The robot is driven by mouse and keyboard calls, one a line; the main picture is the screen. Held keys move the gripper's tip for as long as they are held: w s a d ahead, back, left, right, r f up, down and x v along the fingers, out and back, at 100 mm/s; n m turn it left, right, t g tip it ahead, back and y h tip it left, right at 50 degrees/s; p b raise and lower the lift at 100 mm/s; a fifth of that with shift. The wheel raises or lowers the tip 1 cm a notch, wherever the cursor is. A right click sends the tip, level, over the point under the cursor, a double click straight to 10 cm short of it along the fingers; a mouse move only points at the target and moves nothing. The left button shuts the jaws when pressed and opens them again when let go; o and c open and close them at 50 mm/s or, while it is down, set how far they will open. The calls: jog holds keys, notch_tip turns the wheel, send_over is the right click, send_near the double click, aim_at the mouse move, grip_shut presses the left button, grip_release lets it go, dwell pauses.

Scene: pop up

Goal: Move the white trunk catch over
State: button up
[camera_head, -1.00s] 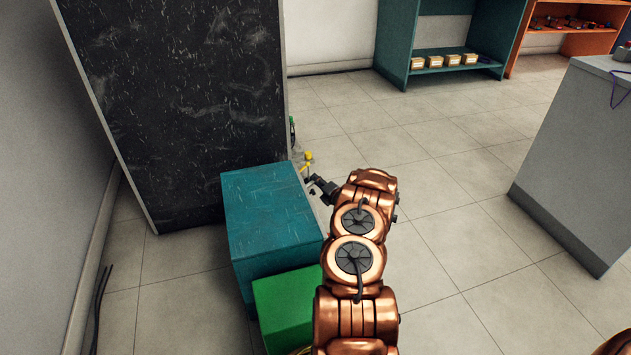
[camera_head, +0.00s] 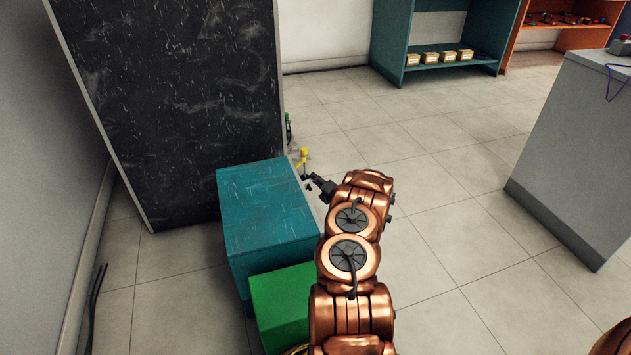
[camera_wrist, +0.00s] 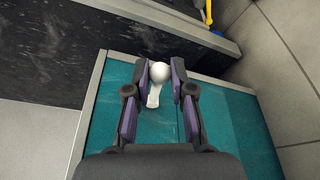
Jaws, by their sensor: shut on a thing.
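The white trunk catch (camera_wrist: 154,96) has a round knob on a short stem and lies at the top edge of a teal trunk (camera_wrist: 235,118) in the wrist view. My gripper (camera_wrist: 160,74) is closed around the knob, one finger on each side. In the head view the teal trunk (camera_head: 265,205) stands left of my arm, and my gripper (camera_head: 308,179) is at its right rear edge. The catch is too small or hidden to make out there.
A dark scuffed cabinet (camera_head: 170,100) stands behind the trunk. A green box (camera_head: 285,305) is in front of it. A yellow-topped object (camera_head: 303,156) is just beyond my gripper. Open tiled floor lies to the right, up to a grey counter (camera_head: 575,150).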

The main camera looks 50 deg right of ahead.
jog(key=shift+f, duration=0.1)
jog(key=shift+o, duration=0.2)
jog(key=shift+f+b, duration=0.8)
jog(key=shift+f, duration=0.2)
jog(key=shift+o, duration=0.3)
jog(key=shift+a+f+b, duration=0.2)
jog(key=shift+f+b, duration=0.55)
jog(key=shift+b, duration=0.05)
jog(key=o, duration=0.9)
jog(key=shift+w+a, duration=0.1)
jog(key=shift+a, duration=0.05)
jog(key=shift+o, duration=0.2)
